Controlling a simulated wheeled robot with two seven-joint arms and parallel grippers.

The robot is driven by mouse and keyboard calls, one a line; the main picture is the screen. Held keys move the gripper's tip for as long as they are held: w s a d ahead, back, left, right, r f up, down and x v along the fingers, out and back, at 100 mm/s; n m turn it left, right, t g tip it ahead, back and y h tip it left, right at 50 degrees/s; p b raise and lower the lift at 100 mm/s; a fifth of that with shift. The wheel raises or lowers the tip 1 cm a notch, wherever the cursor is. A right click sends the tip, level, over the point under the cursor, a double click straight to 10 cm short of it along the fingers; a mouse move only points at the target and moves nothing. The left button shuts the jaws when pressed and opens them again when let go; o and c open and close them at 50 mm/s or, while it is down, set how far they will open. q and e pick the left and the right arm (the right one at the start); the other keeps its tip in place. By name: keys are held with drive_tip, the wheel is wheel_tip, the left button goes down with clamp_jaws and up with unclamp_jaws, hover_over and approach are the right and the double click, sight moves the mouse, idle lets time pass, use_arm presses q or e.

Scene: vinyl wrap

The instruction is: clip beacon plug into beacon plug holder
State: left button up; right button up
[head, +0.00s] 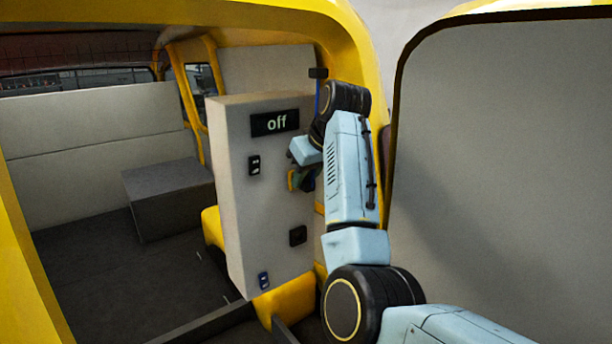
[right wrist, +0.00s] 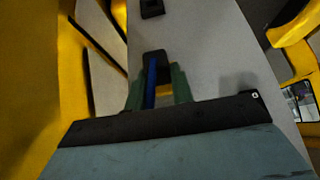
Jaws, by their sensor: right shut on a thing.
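My right gripper (head: 303,180) is at the front face of the grey panel box (head: 262,215), partly hidden by its own wrist. In the right wrist view its green fingers (right wrist: 158,88) are shut on a slim blue piece (right wrist: 152,78), which I take for the beacon plug. The blue piece points at a black fitting (right wrist: 156,56) on the pale panel; whether it is seated in it or only in front of it I cannot tell. Another black socket (head: 298,235) sits lower on the panel. I cannot tell which fitting is the plug holder. My left gripper is not in view.
The panel carries a display reading "off" (head: 275,122), a black switch (head: 254,165) and a blue switch (head: 264,281). A black piece (head: 318,73) with a blue strip is at the upper right. The yellow vehicle frame and a grey door (head: 500,180) flank my arm.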

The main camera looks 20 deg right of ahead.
clamp_jaws()
drive_tip(key=shift+s, duration=0.1)
drive_tip(key=shift+s+d, duration=0.15)
drive_tip(key=shift+s, duration=0.15)
drive_tip(key=shift+s, duration=0.15)
drive_tip(key=shift+s, duration=0.1)
